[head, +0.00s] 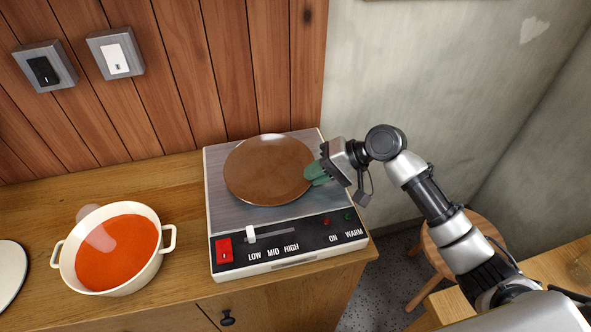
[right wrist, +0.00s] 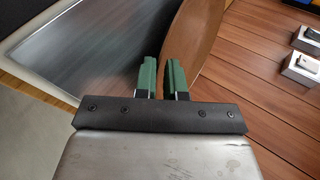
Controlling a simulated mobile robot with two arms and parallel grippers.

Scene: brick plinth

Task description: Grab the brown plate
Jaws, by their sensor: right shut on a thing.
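The brown plate (head: 268,170) is round and shows over the metal top of the warmer (head: 222,206); I cannot tell whether it touches the top. My right gripper (head: 316,173) has green fingers and is shut on the plate's right rim. In the right wrist view, the brown plate (right wrist: 205,28) passes between the two green fingertips (right wrist: 163,72). My left gripper is not in view.
A cream pot (head: 110,285) of orange-red soup stands on the wooden counter left of the warmer. The warmer has a red switch (head: 224,250) and a slider. Two wall switches (head: 116,53) are on the planks behind. A stool (head: 470,236) stands at right.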

